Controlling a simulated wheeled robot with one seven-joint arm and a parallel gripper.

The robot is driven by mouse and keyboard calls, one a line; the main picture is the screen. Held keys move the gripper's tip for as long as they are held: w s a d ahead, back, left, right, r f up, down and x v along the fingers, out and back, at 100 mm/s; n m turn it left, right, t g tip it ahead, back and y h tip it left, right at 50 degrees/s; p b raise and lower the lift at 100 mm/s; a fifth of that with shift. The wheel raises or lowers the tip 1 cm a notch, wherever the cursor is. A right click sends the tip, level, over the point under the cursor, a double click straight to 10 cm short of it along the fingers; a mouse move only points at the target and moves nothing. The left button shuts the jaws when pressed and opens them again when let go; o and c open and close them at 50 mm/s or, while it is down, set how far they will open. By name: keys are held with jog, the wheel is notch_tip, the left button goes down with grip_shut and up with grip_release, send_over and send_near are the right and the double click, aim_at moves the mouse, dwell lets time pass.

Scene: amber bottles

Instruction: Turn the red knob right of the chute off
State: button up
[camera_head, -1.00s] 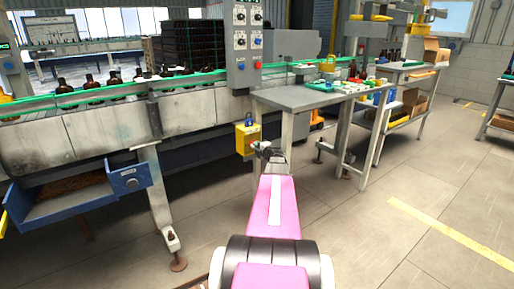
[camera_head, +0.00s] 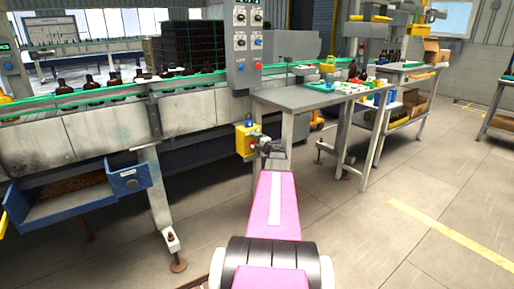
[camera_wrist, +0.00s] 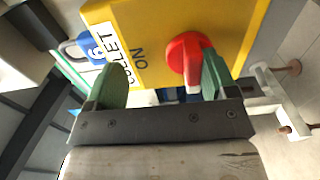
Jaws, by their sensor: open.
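A yellow box (camera_head: 241,141) hangs on the conveyor frame, right of the blue chute (camera_head: 75,198). It fills the top of the wrist view (camera_wrist: 235,25). The red knob (camera_wrist: 188,56) is on its face, its grip pointing down in the wrist view, beside the printed word ON. The knob shows small in the head view (camera_head: 253,146). My gripper (camera_wrist: 161,70) is open. Its two green fingers are apart, with the knob between them, close against the right finger; whether they touch is unclear. In the head view my gripper (camera_head: 268,149) is right beside the box.
A blue padlock (camera_wrist: 90,47) hangs at the box's edge. A grey table (camera_head: 300,97) stands just right of the box, with its legs near my gripper. A control panel (camera_head: 243,45) is above. The floor at right (camera_head: 400,180) is clear.

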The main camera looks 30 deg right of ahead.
jog(key=o, duration=0.4)
jog(key=a+r, duration=0.2)
jog(key=a, duration=0.1)
jog(key=a+r, duration=0.2)
jog(key=a, duration=0.1)
jog(key=a+r, duration=0.2)
jog(key=a, duration=0.1)
jog(key=shift+s+a+r, duration=0.1)
jog(key=shift+a+r, duration=0.05)
jog(key=shift+a, duration=0.05)
jog(key=shift+s+a+r, duration=0.1)
jog(key=shift+a+r, duration=0.3)
jog(key=shift+a, duration=0.25)
jog(key=shift+s+a+r, duration=0.1)
jog(key=shift+a+r, duration=0.3)
jog(key=shift+a, duration=0.2)
jog(key=c, duration=0.8)
jog(key=shift+o, duration=0.2)
jog(key=shift+w+a+r, duration=0.1)
jog(key=shift+w, duration=0.15)
